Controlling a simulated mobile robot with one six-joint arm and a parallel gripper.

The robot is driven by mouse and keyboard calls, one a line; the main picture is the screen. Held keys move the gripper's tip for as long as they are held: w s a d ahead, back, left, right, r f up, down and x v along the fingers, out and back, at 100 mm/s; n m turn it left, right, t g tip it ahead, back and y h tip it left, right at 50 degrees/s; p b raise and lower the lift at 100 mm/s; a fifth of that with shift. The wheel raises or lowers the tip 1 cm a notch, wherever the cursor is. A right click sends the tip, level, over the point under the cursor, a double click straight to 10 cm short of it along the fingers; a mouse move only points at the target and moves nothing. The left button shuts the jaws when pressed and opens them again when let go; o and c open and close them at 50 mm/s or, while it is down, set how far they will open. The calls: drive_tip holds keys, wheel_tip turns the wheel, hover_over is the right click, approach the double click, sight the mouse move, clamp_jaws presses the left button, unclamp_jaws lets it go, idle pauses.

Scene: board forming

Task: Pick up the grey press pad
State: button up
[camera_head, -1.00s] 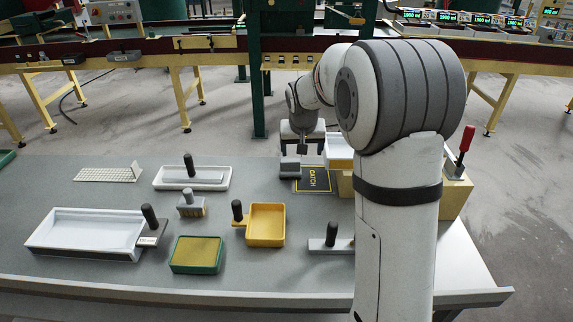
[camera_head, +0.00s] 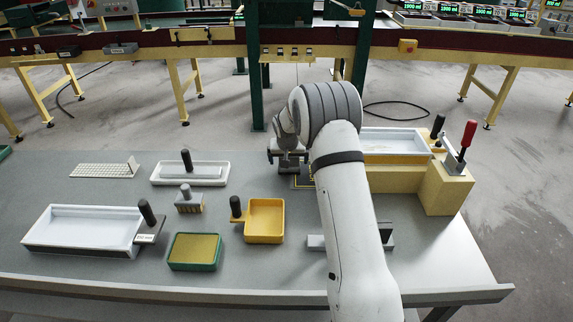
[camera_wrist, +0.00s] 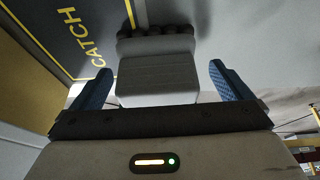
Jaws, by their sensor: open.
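The grey press pad (camera_wrist: 158,78) is a pale grey block with a darker, bumpy far edge in the wrist view. It stands between the two blue fingers of my gripper (camera_wrist: 160,88), beside the dark mat marked CATCH (camera_wrist: 66,52). The fingers are open, one on each side of the pad, with gaps showing. In the head view my gripper (camera_head: 287,157) is low over the far side of the table and hides most of the pad.
A white tray on a yellow stand (camera_head: 447,190) with a red-handled clamp (camera_head: 467,138) is to the right. A yellow tray (camera_head: 265,219), a green-rimmed tray (camera_head: 195,251), a brush (camera_head: 188,200) and white trays (camera_head: 80,229) are left. My arm hides part of a grey tool (camera_head: 316,242).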

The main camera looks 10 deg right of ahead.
drive_tip(key=shift+x, duration=0.85)
drive_tip(key=shift+d, duration=0.1)
drive_tip(key=c, duration=1.2)
drive_tip(key=shift+o, duration=0.2)
drive_tip(key=shift+r, duration=0.1)
wheel_tip(320, 180, up, 10)
drive_tip(key=shift+b, duration=0.85)
